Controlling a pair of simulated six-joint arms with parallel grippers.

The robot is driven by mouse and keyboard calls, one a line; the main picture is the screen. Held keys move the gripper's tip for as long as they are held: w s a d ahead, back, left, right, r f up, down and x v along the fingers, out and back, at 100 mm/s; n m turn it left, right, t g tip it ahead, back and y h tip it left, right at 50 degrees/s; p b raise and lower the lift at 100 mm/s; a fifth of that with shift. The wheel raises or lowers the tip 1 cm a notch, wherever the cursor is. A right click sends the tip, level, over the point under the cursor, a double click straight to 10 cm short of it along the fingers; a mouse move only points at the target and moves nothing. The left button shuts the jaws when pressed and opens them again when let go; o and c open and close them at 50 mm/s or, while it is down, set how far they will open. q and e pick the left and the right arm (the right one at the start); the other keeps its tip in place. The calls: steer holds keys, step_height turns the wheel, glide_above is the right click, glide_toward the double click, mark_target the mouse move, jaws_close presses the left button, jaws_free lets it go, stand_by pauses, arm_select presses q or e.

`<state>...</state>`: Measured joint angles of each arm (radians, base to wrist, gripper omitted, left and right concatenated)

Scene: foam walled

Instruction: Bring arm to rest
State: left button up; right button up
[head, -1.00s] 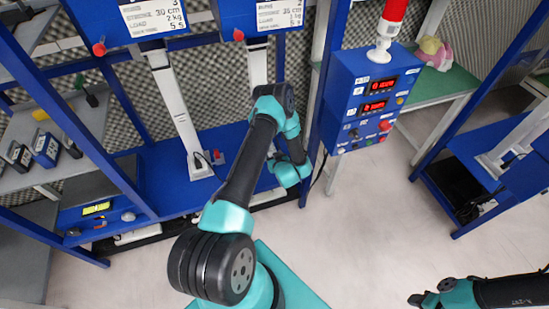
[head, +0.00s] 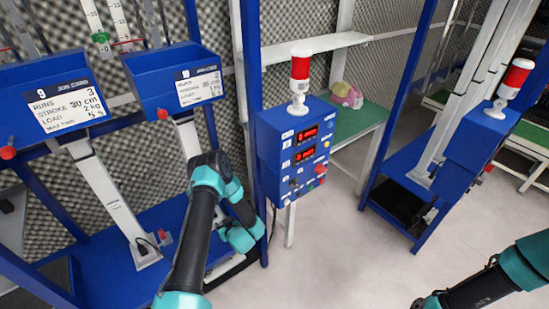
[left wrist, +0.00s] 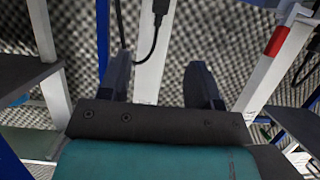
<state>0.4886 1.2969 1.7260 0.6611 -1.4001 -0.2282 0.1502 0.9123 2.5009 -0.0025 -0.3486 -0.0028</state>
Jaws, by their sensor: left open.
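My left arm (head: 200,225) shows in the head view, reaching up from the bottom edge to a bent elbow and folding down to the right in front of the blue rig. Its gripper cannot be made out there. In the left wrist view my left gripper (left wrist: 161,82) is open, its two dark fingers wide apart with nothing held between them. A white post and a black cable show beyond the fingers. My right arm (head: 485,285) enters at the lower right corner of the head view; its gripper is out of the picture.
A blue control box (head: 294,150) with red displays and a red-white beacon (head: 300,82) stands right of my left arm. Blue job card boxes (head: 62,100) are at the left. A green-topped table (head: 360,122) is behind. Pale floor (head: 330,245) between the arms is clear.

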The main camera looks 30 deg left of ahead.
arm_select(q)
steer(key=s+d+r+m+h, duration=0.1)
steer(key=d+r+m+h, duration=0.15)
steer(key=d+h, duration=0.5)
steer(key=s+d+r+m+h, duration=0.15)
steer(key=d+m+h, duration=0.25)
steer(key=d, duration=0.7)
steer(key=s+d+r+m+g+h, duration=0.2)
steer(key=s+d+r, duration=0.1)
steer(key=s+d, duration=0.3)
steer(key=s+d+r+m+g+h, duration=0.2)
steer(key=s+d+r+g, duration=0.1)
steer(key=s, duration=0.4)
steer(key=d+r, duration=0.1)
steer(key=d, duration=0.1)
steer(key=shift+s+d+r+h, duration=0.15)
steer(key=shift+d+r+h, duration=0.1)
steer(key=shift+d+h, duration=0.15)
